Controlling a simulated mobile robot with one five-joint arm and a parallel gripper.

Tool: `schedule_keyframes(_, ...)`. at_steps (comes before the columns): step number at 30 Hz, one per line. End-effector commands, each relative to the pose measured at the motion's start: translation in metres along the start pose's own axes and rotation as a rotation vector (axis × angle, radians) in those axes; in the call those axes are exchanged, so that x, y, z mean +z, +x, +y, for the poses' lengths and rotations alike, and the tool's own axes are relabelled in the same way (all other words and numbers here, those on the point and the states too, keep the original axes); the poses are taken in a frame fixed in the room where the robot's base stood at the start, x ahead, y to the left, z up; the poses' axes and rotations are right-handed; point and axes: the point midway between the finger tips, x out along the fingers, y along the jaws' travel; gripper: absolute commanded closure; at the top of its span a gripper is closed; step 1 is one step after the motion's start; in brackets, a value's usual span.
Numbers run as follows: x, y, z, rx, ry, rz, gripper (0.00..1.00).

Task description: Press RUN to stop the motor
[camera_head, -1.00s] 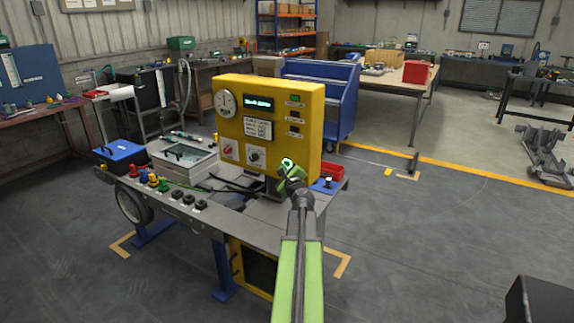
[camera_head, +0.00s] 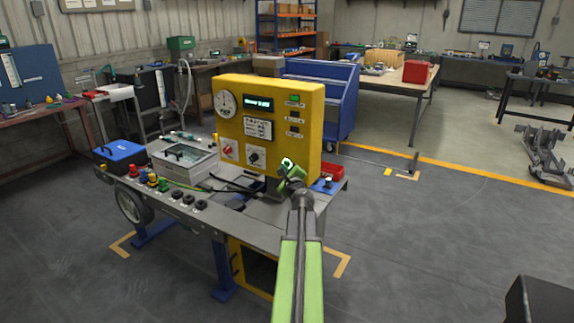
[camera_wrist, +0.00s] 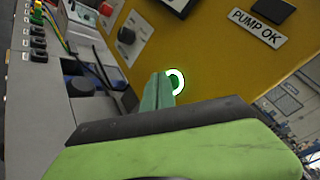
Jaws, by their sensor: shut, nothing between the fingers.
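The yellow control panel (camera_head: 238,150) stands upright on the grey workbench. A round button with a lit white-green ring (camera_wrist: 178,80) is low on its face; its ring also shows in the head view (camera_head: 286,162). I cannot read a RUN label beside it. My gripper (camera_wrist: 160,92) is shut and empty, its green fingertips right at the left edge of the ring and partly covering the button. Whether they touch it I cannot tell. A small display (camera_head: 258,103) near the panel's top shows lit text too small to read. A green lamp (camera_head: 294,98) glows at upper right.
A grey box (camera_head: 184,158), a blue box (camera_head: 120,153) and several coloured terminals sit left on the bench. A red tray (camera_head: 331,172) is at right.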

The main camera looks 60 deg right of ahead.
Motion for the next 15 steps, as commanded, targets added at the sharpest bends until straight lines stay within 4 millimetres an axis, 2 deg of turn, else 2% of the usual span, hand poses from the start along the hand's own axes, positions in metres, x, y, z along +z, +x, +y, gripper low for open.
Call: schedule_keyframes(15,-0.004,0.0063,-0.0042,0.0,0.0,0.0,1.0)
